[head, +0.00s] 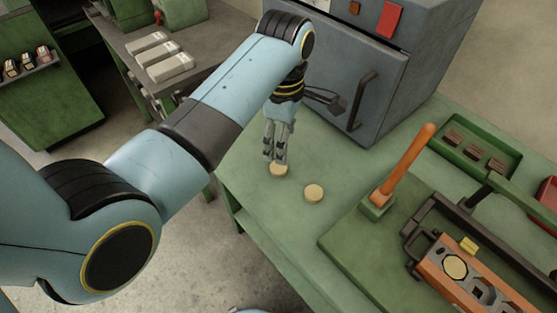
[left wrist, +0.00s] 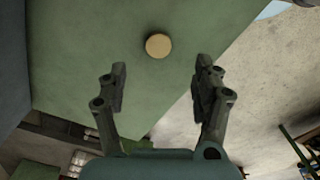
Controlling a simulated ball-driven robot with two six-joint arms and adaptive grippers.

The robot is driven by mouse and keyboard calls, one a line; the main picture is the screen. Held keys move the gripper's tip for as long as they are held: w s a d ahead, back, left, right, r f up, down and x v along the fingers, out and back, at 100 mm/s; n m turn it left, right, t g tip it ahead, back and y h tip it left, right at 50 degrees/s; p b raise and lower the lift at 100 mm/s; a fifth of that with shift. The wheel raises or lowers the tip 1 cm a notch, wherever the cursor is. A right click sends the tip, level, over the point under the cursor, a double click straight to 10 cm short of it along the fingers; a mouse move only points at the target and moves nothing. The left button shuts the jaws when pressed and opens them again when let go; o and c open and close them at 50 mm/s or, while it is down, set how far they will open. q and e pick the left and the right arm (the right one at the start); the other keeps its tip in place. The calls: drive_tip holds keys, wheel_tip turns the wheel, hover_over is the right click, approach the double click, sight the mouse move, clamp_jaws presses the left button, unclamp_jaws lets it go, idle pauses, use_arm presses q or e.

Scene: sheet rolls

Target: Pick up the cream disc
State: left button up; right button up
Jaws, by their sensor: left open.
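Two cream discs lie flat on the green bench top. One cream disc (head: 279,170) is near the bench's left edge, just under my left gripper's fingertips in the head view. The other cream disc (head: 314,193) lies a little to the right and nearer. My left gripper (head: 275,157) points down, open and empty. In the left wrist view its two fingers (left wrist: 160,78) stand wide apart. One cream disc (left wrist: 158,46) shows there beyond the fingertips, roughly centred between them and not touched. I cannot tell the height of the gripper above it. My right gripper is not in view.
A grey cabinet (head: 385,120) with a handle stands behind the gripper. To the right are an upright orange lever (head: 405,163), a green tray (head: 475,150) and an orange mould block (head: 480,285) with a round cream piece in it. The bench (head: 245,185) is clear around the discs.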

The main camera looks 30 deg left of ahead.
sight(279, 167)
use_arm(q)
wheel_tip(279, 167, down, 4)
drive_tip(key=shift+s+r, duration=0.1)
drive_tip(key=shift+a+f, duration=0.15)
drive_tip(key=shift+f, duration=0.8)
drive_tip(key=shift+a+f, duration=0.2)
drive_tip(key=shift+f, duration=0.7)
drive_tip(key=shift+a+f, duration=0.15)
drive_tip(key=shift+f, duration=0.8)
drive_tip(key=c, duration=1.1)
drive_tip(key=shift+o, duration=0.2)
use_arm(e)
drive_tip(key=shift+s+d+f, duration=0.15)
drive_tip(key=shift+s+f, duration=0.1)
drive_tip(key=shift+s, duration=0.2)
